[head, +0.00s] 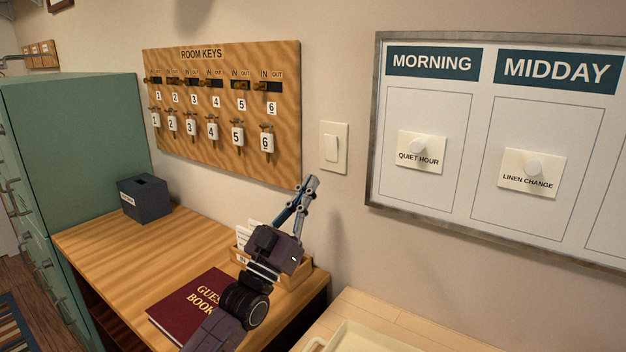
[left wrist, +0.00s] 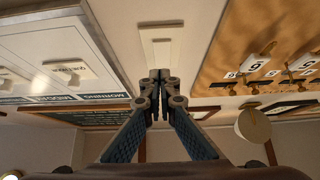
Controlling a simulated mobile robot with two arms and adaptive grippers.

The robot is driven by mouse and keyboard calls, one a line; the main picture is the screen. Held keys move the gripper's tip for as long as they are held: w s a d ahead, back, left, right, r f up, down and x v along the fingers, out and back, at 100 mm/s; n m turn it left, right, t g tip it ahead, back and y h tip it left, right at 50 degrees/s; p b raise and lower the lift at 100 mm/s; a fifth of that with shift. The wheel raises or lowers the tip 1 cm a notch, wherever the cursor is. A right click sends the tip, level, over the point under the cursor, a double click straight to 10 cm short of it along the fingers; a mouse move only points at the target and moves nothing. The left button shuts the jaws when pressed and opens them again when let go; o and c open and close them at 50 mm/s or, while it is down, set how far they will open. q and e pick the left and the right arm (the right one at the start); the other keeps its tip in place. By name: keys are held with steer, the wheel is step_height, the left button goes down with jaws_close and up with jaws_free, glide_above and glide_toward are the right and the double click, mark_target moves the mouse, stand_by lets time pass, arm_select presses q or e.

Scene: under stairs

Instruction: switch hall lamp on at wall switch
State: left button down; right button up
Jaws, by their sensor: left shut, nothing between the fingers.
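The wall switch (head: 333,147) is a cream plate with a white rocker, fixed to the wall between the key board and the schedule board. It also shows in the left wrist view (left wrist: 161,47), just beyond the fingertips. My left gripper (head: 311,183) is shut and empty, with its fingertips pointing up toward the switch from below and slightly left in the head view. In the left wrist view the closed fingertips (left wrist: 160,75) line up with the lower end of the plate; I cannot tell whether they touch it. The hall lamp cannot be identified in these frames. My right gripper is out of view.
A wooden room-keys board (head: 221,108) hangs left of the switch, and a framed schedule board (head: 374,120) hangs right. Below are a desk (head: 110,240) with a guest book (head: 190,303), a dark box (head: 144,198) and a card tray (head: 290,275). A green cabinet (head: 80,130) stands left.

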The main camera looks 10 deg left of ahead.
arm_select(q)
steer(key=s+a+f+b, duration=0.1)
steer(key=s+f, duration=0.2)
steer(key=f, duration=0.2)
steer(key=shift+a+f+b, duration=0.15)
steer(key=shift+f+b, duration=0.25)
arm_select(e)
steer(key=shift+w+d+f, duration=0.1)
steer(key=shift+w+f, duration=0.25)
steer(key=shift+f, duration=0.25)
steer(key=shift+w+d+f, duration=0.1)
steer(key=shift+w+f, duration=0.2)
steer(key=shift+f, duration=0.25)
